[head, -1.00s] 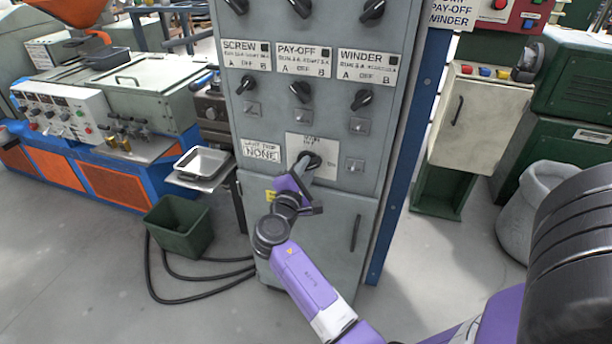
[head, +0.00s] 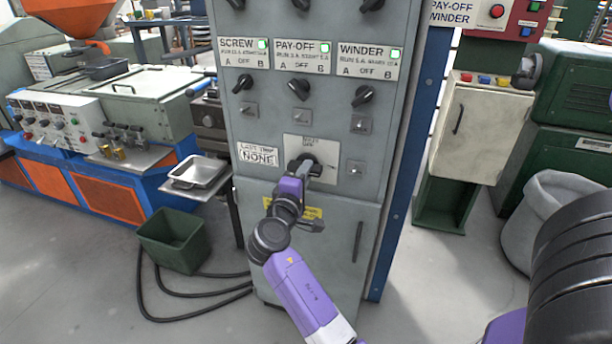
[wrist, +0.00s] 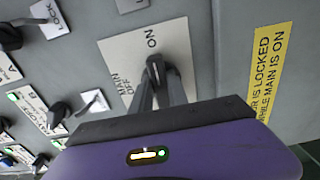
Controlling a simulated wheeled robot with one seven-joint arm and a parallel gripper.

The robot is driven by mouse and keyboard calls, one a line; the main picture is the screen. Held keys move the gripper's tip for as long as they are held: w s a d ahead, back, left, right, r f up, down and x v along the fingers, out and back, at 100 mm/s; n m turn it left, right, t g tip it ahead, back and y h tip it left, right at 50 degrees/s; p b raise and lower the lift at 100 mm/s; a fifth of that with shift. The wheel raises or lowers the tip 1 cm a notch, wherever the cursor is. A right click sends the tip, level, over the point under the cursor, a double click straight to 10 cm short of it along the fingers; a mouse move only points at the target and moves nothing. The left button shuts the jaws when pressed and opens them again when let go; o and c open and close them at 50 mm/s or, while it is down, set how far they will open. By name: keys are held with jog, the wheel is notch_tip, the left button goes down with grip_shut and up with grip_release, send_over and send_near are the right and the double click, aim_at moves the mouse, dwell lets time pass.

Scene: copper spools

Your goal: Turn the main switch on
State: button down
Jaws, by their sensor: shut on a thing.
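The main switch (wrist: 153,68) is a dark rotary handle on a white plate (wrist: 118,58) on the grey control cabinet. In the wrist view its handle lies between my gripper's two fingers (wrist: 163,88), close to the word ON. In the head view my gripper (head: 308,170) is at the plate, shut on the handle and hiding part of it. The green lamps beside the SCREW (head: 262,44), PAY-OFF and WINDER labels are lit.
Smaller selector knobs (head: 300,88) sit above the plate. A "LAST TRIP NONE" sign (head: 257,154) is on its left. A yellow label (wrist: 268,85) says the door is locked while main is on. A green bin (head: 172,235) and black cables lie on the floor at left.

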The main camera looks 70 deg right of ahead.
jog(key=shift+f, duration=0.1)
jog(key=c, duration=1.3)
grip_release()
jog(key=shift+a, duration=0.15)
jog(key=a, duration=0.7)
jog(key=shift+s+a, duration=0.25)
jog(key=shift+s, duration=0.1)
